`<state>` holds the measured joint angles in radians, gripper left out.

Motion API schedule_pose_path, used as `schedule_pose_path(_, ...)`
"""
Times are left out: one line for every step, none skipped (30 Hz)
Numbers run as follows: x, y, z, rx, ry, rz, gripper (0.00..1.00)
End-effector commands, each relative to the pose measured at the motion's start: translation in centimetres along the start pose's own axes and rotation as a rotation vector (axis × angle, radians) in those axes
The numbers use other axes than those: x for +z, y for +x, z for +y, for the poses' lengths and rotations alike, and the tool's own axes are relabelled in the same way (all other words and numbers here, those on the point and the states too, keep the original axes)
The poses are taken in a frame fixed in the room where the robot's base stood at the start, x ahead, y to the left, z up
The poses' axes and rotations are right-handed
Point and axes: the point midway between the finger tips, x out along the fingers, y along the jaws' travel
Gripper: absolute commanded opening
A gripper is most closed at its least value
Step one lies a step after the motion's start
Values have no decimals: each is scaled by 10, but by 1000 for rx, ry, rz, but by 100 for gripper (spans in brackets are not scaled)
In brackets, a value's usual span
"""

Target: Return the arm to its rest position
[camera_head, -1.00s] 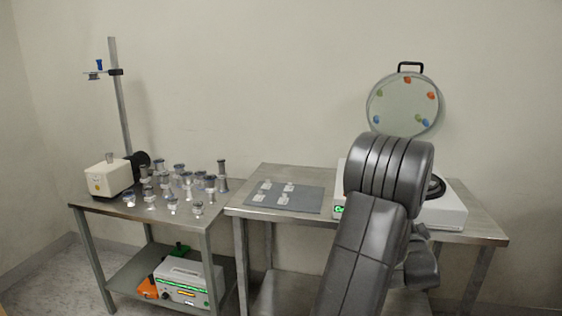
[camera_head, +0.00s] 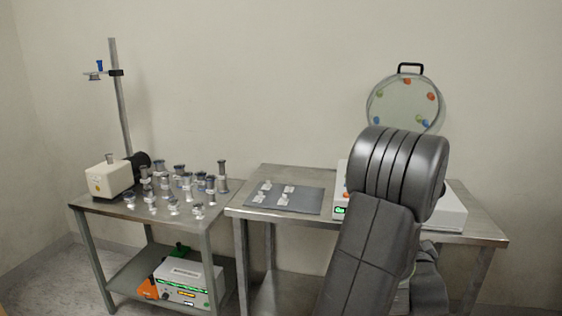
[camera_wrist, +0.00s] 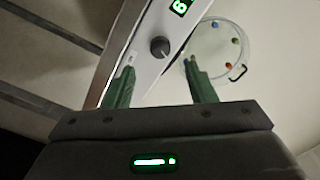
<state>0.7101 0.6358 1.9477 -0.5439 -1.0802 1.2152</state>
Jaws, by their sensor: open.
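My gripper (camera_wrist: 158,82) shows in the wrist view with its two green fingers apart and nothing between them. Beyond the fingers are the white machine's (camera_wrist: 150,50) front panel, with a dark knob and a green lit display, and the round clear lid (camera_wrist: 215,48) with coloured knobs. In the head view my dark arm stands folded in front of the right table and hides most of the white machine (camera_head: 452,210). My gripper itself does not show in the head view.
The right steel table (camera_head: 265,180) holds a grey mat (camera_head: 312,200) with several small clear pieces. The left table (camera_head: 88,203) holds a cream pump (camera_head: 108,181), a stand (camera_head: 120,110) and several glass-and-metal fittings (camera_head: 187,180). The open lid (camera_head: 405,100) rises behind my arm.

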Motion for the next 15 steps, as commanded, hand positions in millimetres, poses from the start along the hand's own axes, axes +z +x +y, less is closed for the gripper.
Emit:
schedule_pose_path(-1,-12,1,4,1,1,50)
schedule_pose_path(-1,-18,0,3,1,2,50)
schedule_pose_path(-1,-26,0,3,1,1,50)
schedule_pose_path(-1,-32,0,3,1,1,50)
schedule_pose_path(-1,-38,0,3,2,2,50)
schedule_pose_path(-1,-46,1,4,2,2,50)
schedule_pose_path(0,-52,1,4,2,1,50)
schedule_pose_path(-1,-58,0,3,2,2,50)
schedule_pose_path(-1,-66,0,4,3,3,50)
schedule_pose_path(0,-60,0,-1,1,0,50)
schedule_pose_path(1,-51,0,-3,0,-2,50)
schedule_pose_path(2,-42,0,-4,0,-3,50)
schedule_pose_path(2,-36,0,-3,0,-3,50)
schedule_pose_path(1,-30,0,-3,0,-2,50)
schedule_pose_path(1,-21,0,-3,-1,-2,50)
